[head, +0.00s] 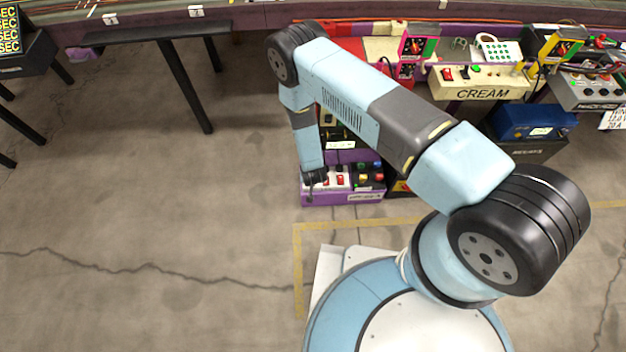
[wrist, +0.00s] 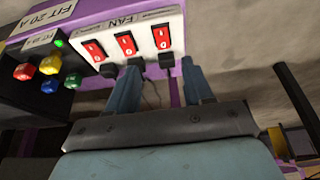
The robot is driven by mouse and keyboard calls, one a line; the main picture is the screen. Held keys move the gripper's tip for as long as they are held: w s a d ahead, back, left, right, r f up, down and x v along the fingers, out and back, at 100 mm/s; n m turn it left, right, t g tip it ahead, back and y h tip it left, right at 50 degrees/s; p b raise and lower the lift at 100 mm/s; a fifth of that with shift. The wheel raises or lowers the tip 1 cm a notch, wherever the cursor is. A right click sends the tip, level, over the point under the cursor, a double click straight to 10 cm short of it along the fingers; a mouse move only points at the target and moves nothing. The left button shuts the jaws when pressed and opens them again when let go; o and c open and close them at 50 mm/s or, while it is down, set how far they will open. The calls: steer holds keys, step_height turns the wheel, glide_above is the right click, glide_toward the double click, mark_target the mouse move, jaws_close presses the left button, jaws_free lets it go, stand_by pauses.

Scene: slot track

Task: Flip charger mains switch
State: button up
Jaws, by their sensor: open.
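A white panel (wrist: 98,45) with three red rocker switches is close to my gripper in the wrist view. The switches are the left one (wrist: 95,50), the middle one (wrist: 126,43) and the right one (wrist: 162,36). The panel reads "FAN"; its other lettering is too small to read, so I cannot tell which switch is the charger mains. My gripper (wrist: 160,86) is open and empty, its fingers just below the panel; contact is unclear. In the head view the panel (head: 341,181) sits low on a purple shelf, with my gripper (head: 315,180) at its left end.
A black box (wrist: 52,100) with coloured buttons stands left of the panel in the wrist view. In the head view, a cream console (head: 483,93) and other units crowd the bench above. The floor (head: 150,230) on the left is clear.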

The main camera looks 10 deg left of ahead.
steer(key=x, duration=1)
steer(key=shift+a+f, duration=0.15)
steer(key=shift+f, duration=0.1)
